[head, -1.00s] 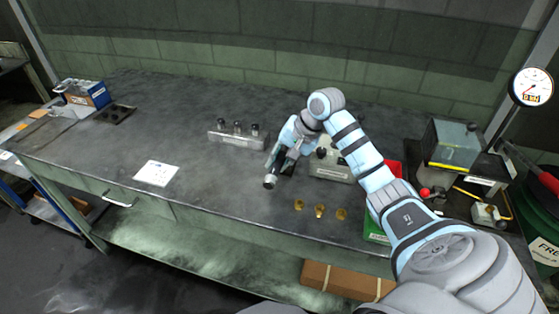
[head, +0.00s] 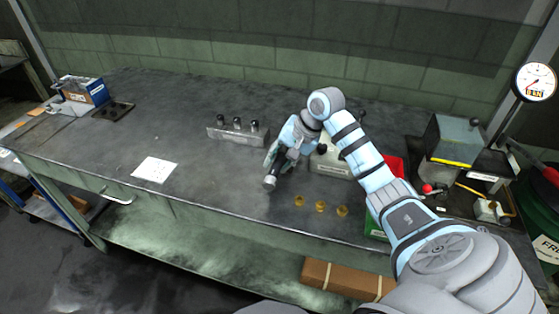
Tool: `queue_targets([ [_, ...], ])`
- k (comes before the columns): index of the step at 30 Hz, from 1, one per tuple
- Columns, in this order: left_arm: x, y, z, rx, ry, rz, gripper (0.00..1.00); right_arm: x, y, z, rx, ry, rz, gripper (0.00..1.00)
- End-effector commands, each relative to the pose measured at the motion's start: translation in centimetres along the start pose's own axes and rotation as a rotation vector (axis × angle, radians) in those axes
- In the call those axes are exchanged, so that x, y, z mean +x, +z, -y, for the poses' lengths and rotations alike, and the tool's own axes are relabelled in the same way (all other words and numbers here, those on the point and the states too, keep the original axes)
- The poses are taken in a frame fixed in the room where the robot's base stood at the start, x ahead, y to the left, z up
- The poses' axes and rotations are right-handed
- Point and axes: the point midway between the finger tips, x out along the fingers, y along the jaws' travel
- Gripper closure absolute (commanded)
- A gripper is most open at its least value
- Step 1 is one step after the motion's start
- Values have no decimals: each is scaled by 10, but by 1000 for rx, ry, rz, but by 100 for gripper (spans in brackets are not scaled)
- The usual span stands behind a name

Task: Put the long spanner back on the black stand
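I cannot make out the long spanner for sure. My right gripper (head: 273,167) is over the middle of the bench, pointing down toward its front edge. A dark piece with a round silver end (head: 269,183) shows at its fingertips; I cannot tell whether it is gripped or what it is. A low black block (head: 113,111) with round marks lies at the bench's back left; I cannot tell whether it is the black stand. My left gripper is not in view.
A clear-grey rack (head: 236,136) with three dark-topped pins stands left of the gripper. Several brass pieces (head: 320,207) lie near the front edge. A white sheet (head: 154,169) lies left. A grey machine (head: 452,142) and a gauge (head: 535,82) stand right. The bench's left middle is clear.

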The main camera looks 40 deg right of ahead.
Motion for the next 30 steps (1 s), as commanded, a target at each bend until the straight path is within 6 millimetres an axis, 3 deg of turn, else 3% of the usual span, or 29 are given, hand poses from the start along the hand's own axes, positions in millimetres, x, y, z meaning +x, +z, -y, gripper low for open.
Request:
queue_targets([
  [11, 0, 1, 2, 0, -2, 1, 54, -2, 0, -1, 1, 2, 1, 57],
  [14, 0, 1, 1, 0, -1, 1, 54, -16, -1, -1, 0, 2, -2, 57],
  [24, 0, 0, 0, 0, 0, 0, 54, -104, -1, 0, 0, 1, -4, 57],
  [30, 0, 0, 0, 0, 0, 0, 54, -121, 0, 0, 0, 1, 1, 57],
])
